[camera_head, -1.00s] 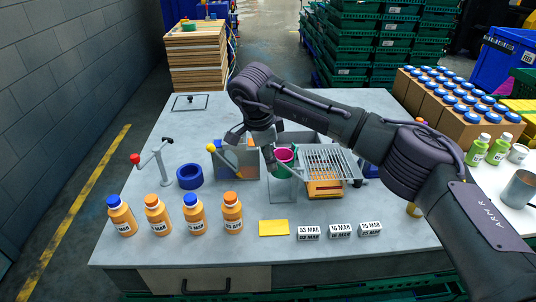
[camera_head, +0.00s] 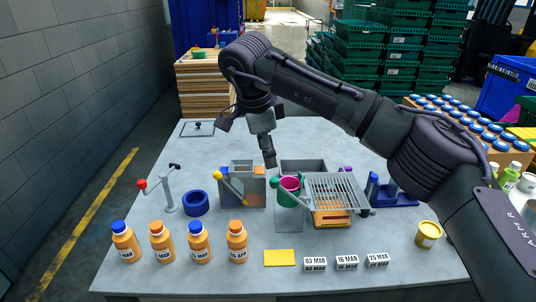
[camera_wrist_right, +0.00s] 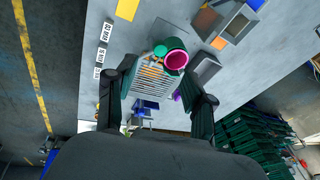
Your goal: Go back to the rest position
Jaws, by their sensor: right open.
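My right gripper (camera_head: 249,135) is above the table (camera_head: 150,205), over the grey bins at its middle. In the right wrist view my right gripper (camera_wrist_right: 165,100) has its two fingers spread wide with nothing between them touching. Below it are the green and pink cup (camera_head: 290,186) and the metal rack (camera_head: 335,188). The cup also shows in the right wrist view (camera_wrist_right: 175,60). My left gripper is not in view.
Several orange bottles (camera_head: 199,243) stand along the front left. A yellow pad (camera_head: 279,258) and date blocks (camera_head: 347,263) lie at the front. A blue ring (camera_head: 196,203) and a lever stand (camera_head: 168,190) are at the left. The back left table is mostly clear.

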